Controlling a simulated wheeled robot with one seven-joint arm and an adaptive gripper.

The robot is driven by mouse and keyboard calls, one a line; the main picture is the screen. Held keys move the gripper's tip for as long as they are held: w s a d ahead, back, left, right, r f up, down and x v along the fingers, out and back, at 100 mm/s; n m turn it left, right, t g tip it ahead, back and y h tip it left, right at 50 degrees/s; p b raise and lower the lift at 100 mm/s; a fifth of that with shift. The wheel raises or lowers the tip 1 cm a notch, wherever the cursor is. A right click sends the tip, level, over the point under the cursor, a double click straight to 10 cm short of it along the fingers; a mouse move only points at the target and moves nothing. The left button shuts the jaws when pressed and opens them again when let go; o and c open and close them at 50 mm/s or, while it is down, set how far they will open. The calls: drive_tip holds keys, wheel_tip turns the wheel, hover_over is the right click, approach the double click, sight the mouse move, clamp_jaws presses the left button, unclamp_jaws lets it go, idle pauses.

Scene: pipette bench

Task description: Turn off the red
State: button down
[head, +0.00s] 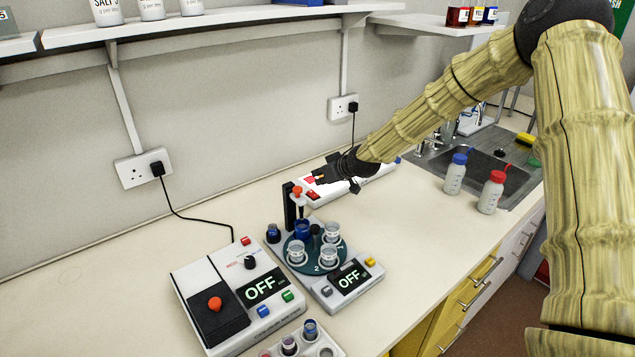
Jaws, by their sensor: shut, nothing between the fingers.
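A white strip with red switches (313,195) lies on the bench along the wall, partly hidden behind my gripper. My gripper (321,179) is shut and empty, right over the left part of this strip. I cannot tell whether it touches a switch. A white device (190,268) at the front left has a round red-orange knob, a small red button (245,241), blue and green buttons, and a display reading OFF. A second device (345,300) beside it has a dark turntable with several cups, a yellow button and a display reading OFF.
A black upright post (289,207) with an orange-topped pipette stands close to my gripper. Two wash bottles, blue-capped (455,178) and red-capped (491,195), stand by the sink (480,160). A vial tray (325,350) is at the front. Bench at right centre is clear.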

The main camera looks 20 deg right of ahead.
drive_tip(key=b+v, duration=0.2)
drive_tip(key=v, duration=0.5)
drive_tip(key=shift+r, duration=0.15)
drive_tip(key=shift+s+d, duration=0.1)
drive_tip(key=shift+d, duration=0.05)
drive_tip(key=f+t+b, duration=0.1)
drive_tip(key=t+b, duration=0.1)
drive_tip(key=b, duration=0.2)
drive_tip(key=s+f+t+y+b, duration=0.1)
drive_tip(key=f+t+b, duration=0.1)
drive_tip(key=b, duration=0.3)
drive_tip(key=f+t+y+b, duration=0.1)
drive_tip(key=f+b, duration=0.1)
drive_tip(key=b, duration=0.3)
drive_tip(key=shift+s+d+f+t, duration=0.1)
drive_tip(key=shift+s+d+t, duration=0.2)
drive_tip(key=shift+s+t, duration=0.1)
